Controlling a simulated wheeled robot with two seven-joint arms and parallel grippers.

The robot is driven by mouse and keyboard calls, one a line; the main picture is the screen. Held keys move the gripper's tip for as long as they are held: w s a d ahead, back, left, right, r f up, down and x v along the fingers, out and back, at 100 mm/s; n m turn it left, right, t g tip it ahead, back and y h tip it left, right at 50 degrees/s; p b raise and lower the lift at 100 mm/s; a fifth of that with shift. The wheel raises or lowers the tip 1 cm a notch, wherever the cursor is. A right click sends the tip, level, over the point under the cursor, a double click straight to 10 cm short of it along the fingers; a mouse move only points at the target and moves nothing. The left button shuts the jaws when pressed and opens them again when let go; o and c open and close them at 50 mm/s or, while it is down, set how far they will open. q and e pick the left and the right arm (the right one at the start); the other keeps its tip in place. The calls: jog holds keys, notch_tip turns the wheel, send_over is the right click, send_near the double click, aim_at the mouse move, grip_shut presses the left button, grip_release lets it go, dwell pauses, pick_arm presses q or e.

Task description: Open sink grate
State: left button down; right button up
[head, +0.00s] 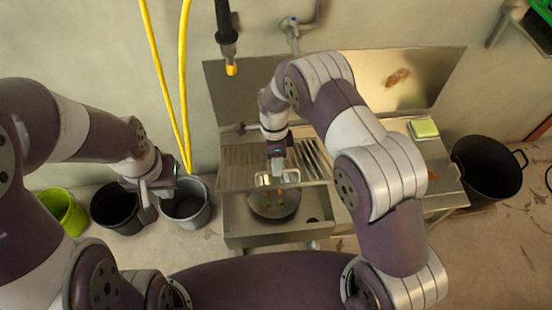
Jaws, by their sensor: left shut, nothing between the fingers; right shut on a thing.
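The slatted metal sink grate (240,165) covers the back part of the steel sink (262,232). Its front bar runs across the basin, and it looks raised above the basin, though its tilt is hard to judge. My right gripper (271,181) points down from above and is shut on the grate at the middle of its front edge. My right forearm hides part of the grate. My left gripper (150,206) is shut and empty, left of the sink above the buckets.
A round pan (270,210) with small coloured pieces lies in the basin. A grey bucket (186,210), a black bucket (116,210) and a green bucket (62,212) stand at left. Yellow hoses (183,90) hang nearby. A large black pot (488,170) stands at right.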

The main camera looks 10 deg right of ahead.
jog(key=shift+w+a, duration=0.1)
jog(key=shift+w, duration=0.05)
notch_tip(320, 180, up, 12)
jog(key=w+p, duration=0.2)
jog(key=p, duration=0.1)
jog(key=shift+r+p, duration=0.25)
jog(key=shift+p, duration=0.1)
